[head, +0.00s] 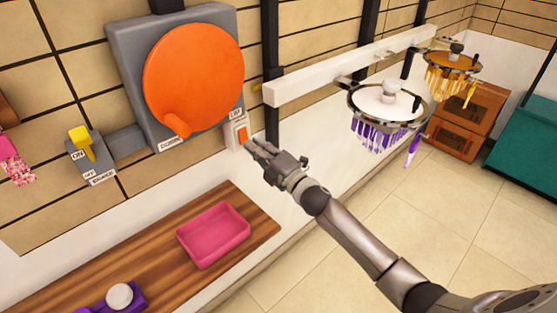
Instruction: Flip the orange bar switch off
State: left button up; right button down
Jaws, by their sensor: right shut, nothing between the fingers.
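The orange bar switch (242,133) is a small orange rocker in a pale plate on the tiled wall, just right of the large orange disc. A label sits above it, too small to read surely. My right gripper (252,145) is shut and empty. Its fingertips are at the lower right edge of the switch, pointing at it; I cannot tell whether they touch. My left gripper is not in view.
A large orange disc (194,75) with a knob sits on a grey panel. A yellow lever switch (82,140) is at left. A pink tray (213,236) lies on the wooden counter below. Chandeliers (388,104) hang from a white beam at right.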

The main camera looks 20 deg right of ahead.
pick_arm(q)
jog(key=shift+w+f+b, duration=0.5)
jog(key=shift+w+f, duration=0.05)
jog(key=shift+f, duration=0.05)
pick_arm(e)
jog(key=r+v, duration=0.1)
jog(key=v, duration=0.6)
jog(key=shift+s+d+r, duration=0.15)
jog(key=shift+d+r, duration=0.2)
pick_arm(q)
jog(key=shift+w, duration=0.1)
pick_arm(e)
jog(key=shift+f, duration=0.1)
